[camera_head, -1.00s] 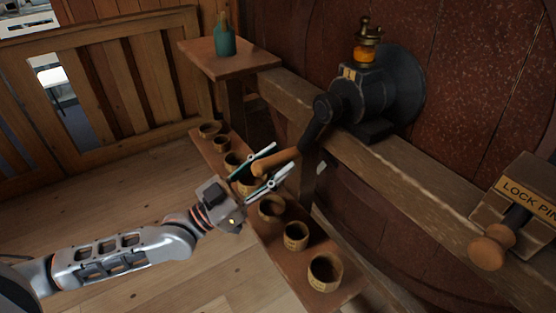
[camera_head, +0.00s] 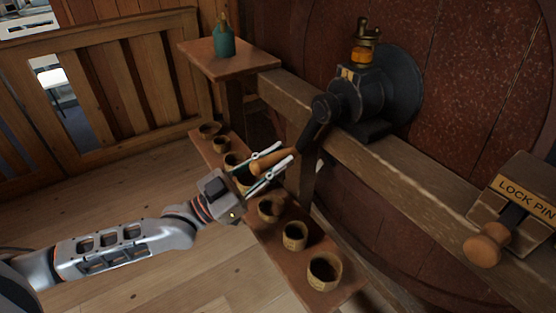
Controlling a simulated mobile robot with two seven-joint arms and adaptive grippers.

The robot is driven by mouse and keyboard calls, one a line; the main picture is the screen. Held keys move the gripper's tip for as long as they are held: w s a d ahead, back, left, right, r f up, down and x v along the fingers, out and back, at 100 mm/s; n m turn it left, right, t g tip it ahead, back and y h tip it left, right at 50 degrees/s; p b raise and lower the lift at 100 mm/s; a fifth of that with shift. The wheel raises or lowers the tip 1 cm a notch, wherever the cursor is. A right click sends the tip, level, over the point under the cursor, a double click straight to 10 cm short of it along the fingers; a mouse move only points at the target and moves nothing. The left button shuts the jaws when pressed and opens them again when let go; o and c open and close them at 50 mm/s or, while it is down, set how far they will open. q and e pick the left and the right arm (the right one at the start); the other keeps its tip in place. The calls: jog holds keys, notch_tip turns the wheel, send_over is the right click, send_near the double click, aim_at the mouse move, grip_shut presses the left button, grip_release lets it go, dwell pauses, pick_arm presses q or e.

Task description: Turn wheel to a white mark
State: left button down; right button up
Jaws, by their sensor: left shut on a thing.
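A dark crank (camera_head: 313,131) with a wooden handle (camera_head: 262,165) hangs from the black housing (camera_head: 350,97) on the beam. My left gripper (camera_head: 272,168) is shut on the wooden handle, with one finger on each side of it. A large dark red, speckled round wooden face (camera_head: 455,85) stands behind the beam; it looks like the wheel, but I cannot be sure. No white mark can be made out on it. My right gripper is not in view.
A lock pin block (camera_head: 515,190) with a wooden knob (camera_head: 487,246) sits on the beam (camera_head: 415,180) at right. Several small cups (camera_head: 323,272) line a low shelf under my left gripper. A teal bottle (camera_head: 224,42) stands on a small shelf (camera_head: 205,55).

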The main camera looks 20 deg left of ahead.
pick_arm(q)
jog(key=shift+w+a+r, duration=0.45)
jog(key=shift+a, duration=0.15)
jog(key=c, duration=1.8)
grip_release()
jog(key=shift+f, duration=0.1)
jog(key=shift+s, duration=0.1)
jog(key=shift+d, duration=0.1)
jog(key=shift+f, duration=0.15)
jog(key=shift+s+a+f, duration=0.15)
jog(key=shift+s+a, duration=0.1)
jog(key=v, duration=1.1)
jog(key=shift+s+a, duration=0.1)
